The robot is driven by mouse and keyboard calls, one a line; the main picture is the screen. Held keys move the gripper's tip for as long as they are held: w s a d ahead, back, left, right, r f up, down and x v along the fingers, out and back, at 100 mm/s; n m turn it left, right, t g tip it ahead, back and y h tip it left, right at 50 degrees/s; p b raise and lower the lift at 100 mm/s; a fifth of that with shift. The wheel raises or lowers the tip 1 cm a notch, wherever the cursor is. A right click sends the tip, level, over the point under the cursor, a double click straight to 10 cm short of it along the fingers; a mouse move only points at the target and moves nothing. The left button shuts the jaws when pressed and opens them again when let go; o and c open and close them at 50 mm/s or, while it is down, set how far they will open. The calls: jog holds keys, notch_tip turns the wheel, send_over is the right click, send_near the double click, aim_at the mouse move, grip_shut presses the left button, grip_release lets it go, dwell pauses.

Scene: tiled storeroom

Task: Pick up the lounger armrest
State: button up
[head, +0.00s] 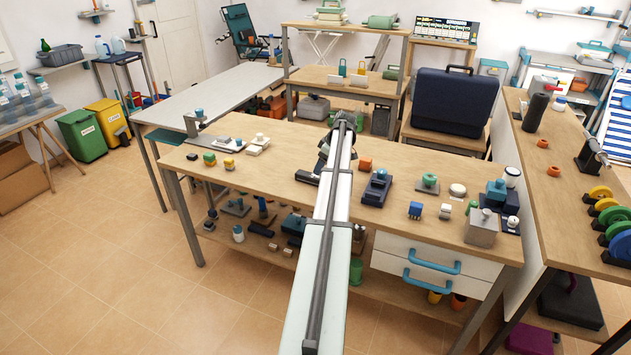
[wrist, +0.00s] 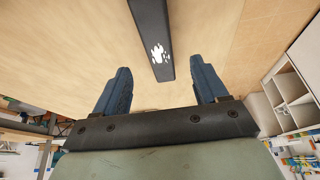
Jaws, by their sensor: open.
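A long dark bar, which looks like the lounger armrest (wrist: 150,25), lies on the wooden surface in the wrist view. It has a white patch near its near end. In the head view a dark piece, likely the same armrest (head: 307,177), shows on the workbench just left of my arm; the rest is hidden behind the arm. My gripper (wrist: 160,66) is open, its two blue fingers apart. The bar's near end shows between the fingertips, and neither finger appears to touch it. In the head view my gripper (head: 324,152) is over the bench, partly hidden by my arm.
The workbench (head: 270,185) holds an orange block (head: 365,163), a dark blue device (head: 376,188) right of my arm, and colored blocks to the left. A large dark case (head: 453,100) stands behind. A patch of bench left of the armrest is clear.

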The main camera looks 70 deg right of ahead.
aim_at(315, 176)
jog(key=shift+x, duration=3.9)
jog(key=shift+w+d+r, duration=0.1)
jog(key=shift+w, duration=0.05)
jog(key=c, duration=1.2)
jog(key=shift+r, duration=0.1)
